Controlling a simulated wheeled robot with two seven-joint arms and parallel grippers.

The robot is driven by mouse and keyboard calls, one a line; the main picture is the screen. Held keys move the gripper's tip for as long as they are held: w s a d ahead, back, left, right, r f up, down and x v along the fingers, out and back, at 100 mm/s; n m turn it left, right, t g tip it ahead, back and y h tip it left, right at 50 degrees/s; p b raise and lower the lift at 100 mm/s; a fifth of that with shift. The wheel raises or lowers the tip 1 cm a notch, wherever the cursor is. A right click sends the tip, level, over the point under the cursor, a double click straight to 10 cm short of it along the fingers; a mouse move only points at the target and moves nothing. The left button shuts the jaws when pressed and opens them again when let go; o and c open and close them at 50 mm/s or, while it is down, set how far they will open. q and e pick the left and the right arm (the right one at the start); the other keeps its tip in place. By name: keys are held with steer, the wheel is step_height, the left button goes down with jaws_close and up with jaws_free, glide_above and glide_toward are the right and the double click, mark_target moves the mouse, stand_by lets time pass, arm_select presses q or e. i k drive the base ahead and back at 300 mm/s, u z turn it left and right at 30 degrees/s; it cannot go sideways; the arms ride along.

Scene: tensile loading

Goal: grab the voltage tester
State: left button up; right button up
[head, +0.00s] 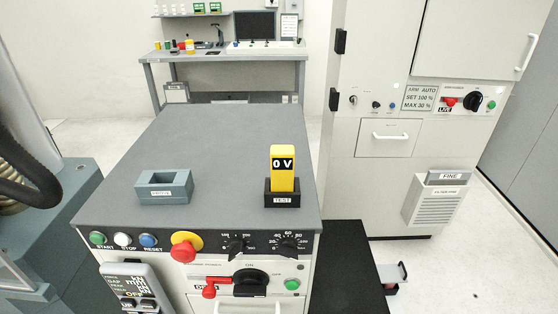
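The voltage tester (284,166) is a yellow upright block with a black display reading "0 V". It stands in a small black holder (282,198) labelled "TEST" near the front right of the grey cabinet top (220,140). The holder hides its lower end. Neither my left nor my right gripper shows in the head view.
An empty-looking grey holder (164,188) stands to the left on the same top. Below the front edge are buttons, a red emergency knob (186,246), dials and a red-handled switch (248,282). A tall white cabinet (390,120) stands right; a workbench (226,56) stands behind.

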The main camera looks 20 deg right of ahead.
mark_target(281, 156)
steer(key=z, duration=0.5)
steer(key=k, duration=1.1)
steer(key=u, duration=0.6)
steer(key=i, duration=1.55)
steer(key=z, duration=0.7)
